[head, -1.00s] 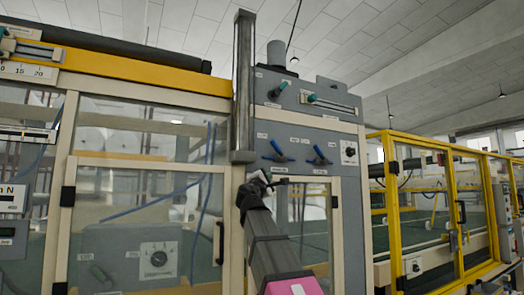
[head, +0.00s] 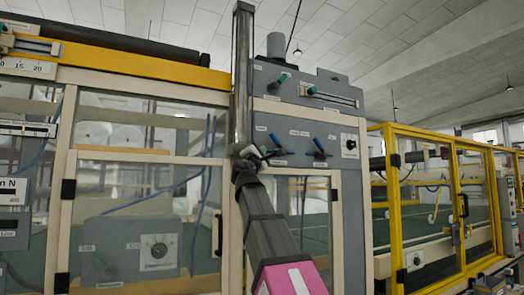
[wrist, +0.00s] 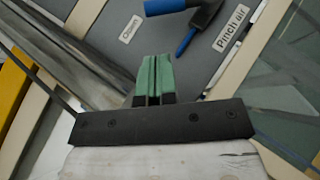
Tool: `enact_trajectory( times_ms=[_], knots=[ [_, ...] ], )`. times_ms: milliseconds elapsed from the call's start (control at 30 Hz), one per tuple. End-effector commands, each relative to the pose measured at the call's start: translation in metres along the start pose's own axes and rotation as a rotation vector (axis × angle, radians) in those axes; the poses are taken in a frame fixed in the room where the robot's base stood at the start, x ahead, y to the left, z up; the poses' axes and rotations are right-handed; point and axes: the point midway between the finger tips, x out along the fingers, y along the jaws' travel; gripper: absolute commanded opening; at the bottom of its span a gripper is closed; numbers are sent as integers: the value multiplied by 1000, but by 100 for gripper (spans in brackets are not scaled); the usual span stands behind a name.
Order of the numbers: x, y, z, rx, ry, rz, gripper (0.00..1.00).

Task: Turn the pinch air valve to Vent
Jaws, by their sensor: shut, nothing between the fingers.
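The pinch air valve appears to be the left of two blue-handled valves (head: 277,144) on the grey panel in the head view. Its lever slants there from upper left to lower right. In the wrist view, a blue-tipped lever (wrist: 187,40) is at the top, beside the "Pinch air" label (wrist: 231,28) and across from a "Closed" label (wrist: 130,28). No Vent label is readable. My gripper (head: 266,154) is just below and left of that valve. Its green fingers, seen in the wrist view (wrist: 153,62), are together and empty, apart from the lever.
A second blue valve (head: 320,147) is close on the right, with a black knob (head: 349,144) beyond it. A metal column (head: 242,80) stands close on the left. A framed clear door (head: 305,215) lies below the panel. Green-handled controls (head: 283,78) are above.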

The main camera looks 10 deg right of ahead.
Motion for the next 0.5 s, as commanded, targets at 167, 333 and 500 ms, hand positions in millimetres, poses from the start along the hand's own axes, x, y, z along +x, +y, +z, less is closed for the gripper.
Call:
enact_trajectory(
  times_ms=[167,333,500],
  knots=[
    [29,1,-1,-1,-1,-1,0],
    [59,1,-1,-1,-2,-1,0],
    [81,1,-1,0,0,0,0]
  ],
)
